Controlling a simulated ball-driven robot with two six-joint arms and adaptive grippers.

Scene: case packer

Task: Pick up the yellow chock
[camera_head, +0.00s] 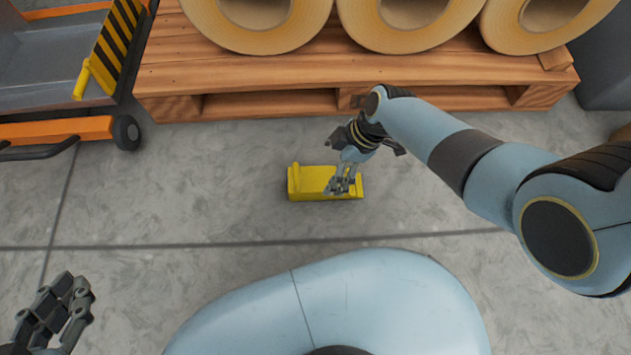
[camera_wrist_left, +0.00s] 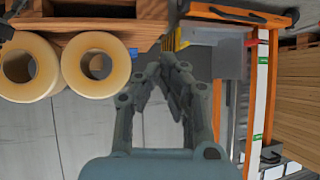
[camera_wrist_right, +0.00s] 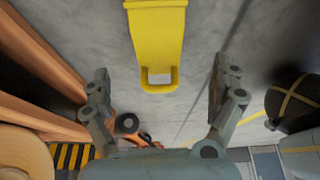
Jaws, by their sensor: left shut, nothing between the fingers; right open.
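The yellow chock (camera_head: 312,182) lies on the grey floor in front of the wooden pallet in the head view. It also shows at the top middle of the right wrist view (camera_wrist_right: 157,38), with a rectangular opening at its near end. My right gripper (camera_head: 343,188) is over the chock's right end in the head view and hides part of it. In the right wrist view its fingers (camera_wrist_right: 160,85) are spread wide, with the chock between and beyond them, not gripped. My left gripper (camera_head: 75,305) is at the lower left, far from the chock. It is shut and empty in the left wrist view (camera_wrist_left: 168,62).
A wooden pallet (camera_head: 240,75) with large tan rolls (camera_head: 405,40) stands behind the chock. An orange cart (camera_head: 60,130) with a black-and-yellow striped plate (camera_head: 117,40) is at the left. The floor left of the chock is clear.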

